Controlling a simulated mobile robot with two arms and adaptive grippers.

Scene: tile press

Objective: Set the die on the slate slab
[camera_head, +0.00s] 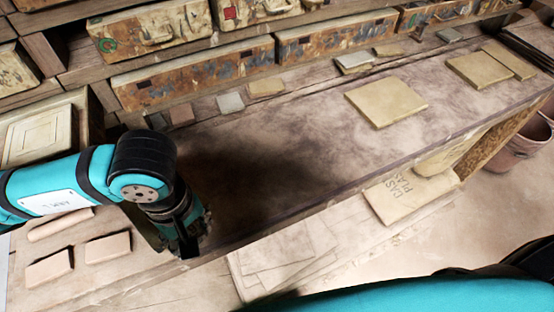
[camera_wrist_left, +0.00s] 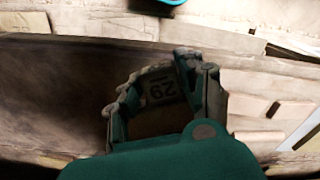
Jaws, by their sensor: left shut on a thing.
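My left gripper (camera_head: 188,238) is shut over the front part of the bench, at the left in the head view. The gripper hides the die in the head view. I cannot tell for sure which piece is the slate slab. My right gripper is out of view.
A large tan slab (camera_head: 386,100) lies on the bench at the right, with more tan slabs (camera_head: 479,69) beyond. Pale clay blocks (camera_head: 107,248) lie left of my gripper. Drawers (camera_head: 193,74) line the back. The bench middle is clear but shadowed.

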